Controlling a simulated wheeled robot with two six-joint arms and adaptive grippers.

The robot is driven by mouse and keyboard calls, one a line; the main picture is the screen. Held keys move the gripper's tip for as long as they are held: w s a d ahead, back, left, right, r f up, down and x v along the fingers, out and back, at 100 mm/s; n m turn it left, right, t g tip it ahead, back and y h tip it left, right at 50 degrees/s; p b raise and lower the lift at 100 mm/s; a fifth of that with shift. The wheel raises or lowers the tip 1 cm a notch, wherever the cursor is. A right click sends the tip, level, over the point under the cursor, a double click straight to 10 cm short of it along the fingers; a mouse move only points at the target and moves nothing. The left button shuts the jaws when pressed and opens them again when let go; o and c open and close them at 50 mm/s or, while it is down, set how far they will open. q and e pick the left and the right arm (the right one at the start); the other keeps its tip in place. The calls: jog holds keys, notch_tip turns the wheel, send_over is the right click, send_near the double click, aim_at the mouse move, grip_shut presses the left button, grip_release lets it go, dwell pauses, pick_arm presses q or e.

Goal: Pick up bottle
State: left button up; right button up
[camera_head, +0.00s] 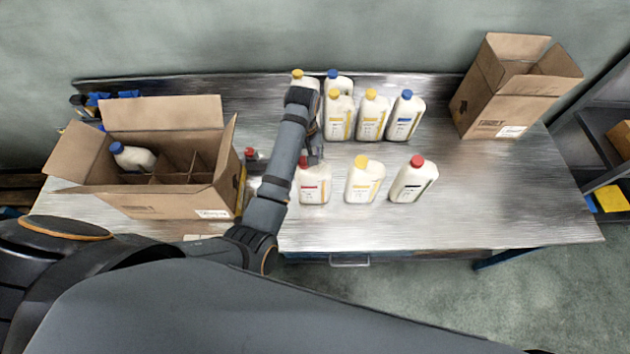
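Several white bottles with yellow, blue or red caps stand on the metal table (480,190). In the front row are a bottle with a red label (314,190), a yellow-capped bottle (364,182) and a red-capped bottle (413,182). Behind them stand a blue-capped bottle (405,118) and yellow-capped bottles (372,117). My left gripper (313,155) points down at the top of the red-label bottle. The arm hides part of that bottle, and I cannot tell whether the fingers are closed on it. My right gripper is not in view.
An open divided carton (170,204) at the left holds a blue-capped bottle (133,157). Another open carton (505,100) stands at the back right. The table's right front is clear. A shelf (605,130) stands beyond the right edge.

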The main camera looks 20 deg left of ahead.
pick_arm(q)
jog(key=shift+s+r, duration=0.25)
jog(key=shift+s, duration=0.3)
jog(key=c, duration=0.5)
jog(key=shift+c, duration=1.1)
jog(key=shift+w+f, duration=0.1)
grip_shut()
jog(key=shift+w, duration=0.1)
